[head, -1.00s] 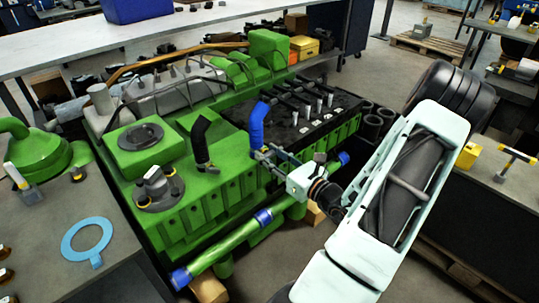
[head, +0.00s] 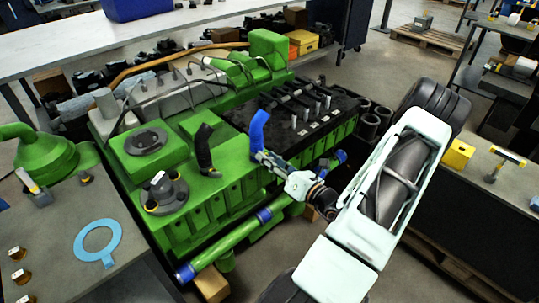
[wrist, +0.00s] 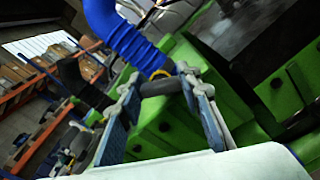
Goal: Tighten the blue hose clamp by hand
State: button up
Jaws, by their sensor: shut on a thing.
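The blue hose (head: 258,128) stands up from the green engine (head: 200,205); in the wrist view its ribbed lower end (wrist: 115,35) is at the upper left. A yellow band, part of the blue hose clamp (wrist: 160,74), shows at the hose's foot. My gripper (head: 266,160) reaches in from the right at the foot of this hose. In the wrist view my gripper (wrist: 162,92) has its two fingers on either side of a short dark bar (wrist: 162,87) beside the yellow band, and is shut on it. The rest of the clamp is hidden.
A black hose (head: 203,147) stands left of the blue one. A green pipe with blue ends (head: 225,245) runs along the engine's near side. The left bench holds a light-blue ring (head: 98,244). Black parts with upright bolts (head: 305,115) lie behind my gripper.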

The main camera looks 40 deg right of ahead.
dwell(0.4)
jog(key=o, duration=1.2)
jog(key=shift+f, duration=0.1)
